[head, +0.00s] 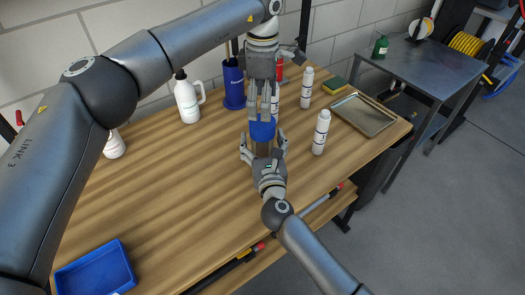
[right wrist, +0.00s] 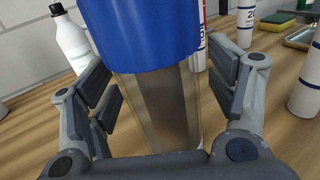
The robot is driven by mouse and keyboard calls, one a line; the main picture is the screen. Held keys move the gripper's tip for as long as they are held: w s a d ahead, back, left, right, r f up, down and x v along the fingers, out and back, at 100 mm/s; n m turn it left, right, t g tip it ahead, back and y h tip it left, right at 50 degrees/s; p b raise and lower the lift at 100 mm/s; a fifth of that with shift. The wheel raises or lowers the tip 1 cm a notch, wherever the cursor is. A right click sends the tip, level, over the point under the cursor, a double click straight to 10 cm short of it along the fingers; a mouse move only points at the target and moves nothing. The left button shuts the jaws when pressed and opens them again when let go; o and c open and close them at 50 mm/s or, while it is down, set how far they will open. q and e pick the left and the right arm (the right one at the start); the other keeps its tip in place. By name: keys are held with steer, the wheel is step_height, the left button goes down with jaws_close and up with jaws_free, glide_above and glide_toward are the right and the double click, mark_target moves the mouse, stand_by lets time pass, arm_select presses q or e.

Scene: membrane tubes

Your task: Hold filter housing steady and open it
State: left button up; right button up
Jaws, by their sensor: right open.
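The filter housing stands upright on the bench, with a blue cap (head: 262,131) over a clear, brownish bowl (right wrist: 160,108). My right gripper (head: 263,143) is open, with its fingers on both sides of the bowl. In the right wrist view (right wrist: 165,100) gaps show between its finger pads and the bowl. My left gripper (head: 264,112) points straight down over the blue cap, its fingertips at or just above the cap's top. Whether it touches the cap, and how far its fingers are apart, I cannot tell. The top of the cap is partly hidden by it.
White tubes stand right of the housing, one near (head: 320,132) and one farther back (head: 306,82). A metal tray (head: 391,115), a sponge (head: 334,86), a white jug (head: 187,103) and a blue holder (head: 233,88) are on the bench. A blue bin (head: 97,270) lies front left.

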mark_target(262, 123)
arm_select(q)
steer(key=shift+w+f, duration=0.1)
arm_select(e)
steer(key=shift+w+f, duration=0.1)
steer(key=shift+w, duration=0.1)
steer(key=shift+c, duration=0.4)
jaws_close()
arm_select(q)
steer(key=m, duration=0.3)
steer(key=shift+m, duration=0.3)
steer(key=m, duration=0.9)
steer(key=shift+m, duration=0.4)
steer(key=m, duration=0.4)
steer(key=shift+m, duration=0.3)
steer(key=shift+f, duration=4)
steer(key=shift+c, duration=0.3)
